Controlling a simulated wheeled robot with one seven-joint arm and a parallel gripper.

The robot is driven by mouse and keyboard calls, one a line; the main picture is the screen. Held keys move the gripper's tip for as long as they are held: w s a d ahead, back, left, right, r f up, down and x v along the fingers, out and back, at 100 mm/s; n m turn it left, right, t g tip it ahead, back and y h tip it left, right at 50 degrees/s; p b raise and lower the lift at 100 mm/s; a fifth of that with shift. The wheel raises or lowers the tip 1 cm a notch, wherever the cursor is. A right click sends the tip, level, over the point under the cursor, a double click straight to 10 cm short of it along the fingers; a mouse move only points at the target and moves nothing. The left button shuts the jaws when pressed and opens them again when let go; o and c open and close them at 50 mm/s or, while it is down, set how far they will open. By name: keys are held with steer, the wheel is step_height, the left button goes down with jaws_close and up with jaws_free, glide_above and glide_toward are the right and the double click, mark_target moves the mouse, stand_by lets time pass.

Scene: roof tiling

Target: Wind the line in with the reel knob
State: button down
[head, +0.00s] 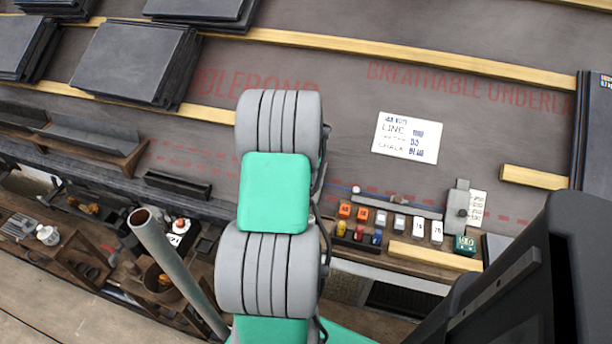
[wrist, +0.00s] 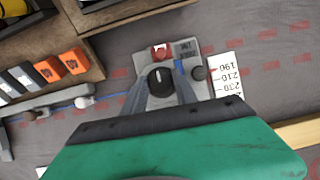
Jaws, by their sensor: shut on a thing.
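A thin blue line (wrist: 110,98) runs left from the reel to a pale bead (wrist: 83,102). The bead also shows in the head view (head: 356,189). My arm hides the reel and gripper there.
A printed number card (wrist: 226,76) lies right of the reel. Orange blocks (wrist: 75,62) and other small blocks stand in a wooden tray at upper left. The head view shows a long grey bar (head: 398,206), a grey clamp-like block (head: 461,222), wooden battens (head: 400,57) and stacked slates (head: 135,62).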

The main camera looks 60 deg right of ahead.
steer(key=m+t+p, duration=0.1)
steer(key=m+t, duration=0.1)
steer(key=m, duration=0.2)
steer(key=shift+s+r, duration=0.1)
steer(key=shift+s, duration=0.05)
steer(key=shift+m+t+h+p, duration=0.4)
steer(key=shift+m+t+p, duration=0.4)
steer(key=shift+m, duration=1.2)
steer(key=c, duration=1)
jaws_free()
steer(key=p+v, duration=0.1)
steer(key=v, duration=0.6)
steer(key=shift+s+a+r, duration=0.15)
steer(key=shift+s+r, duration=0.05)
steer(key=shift+s, duration=0.05)
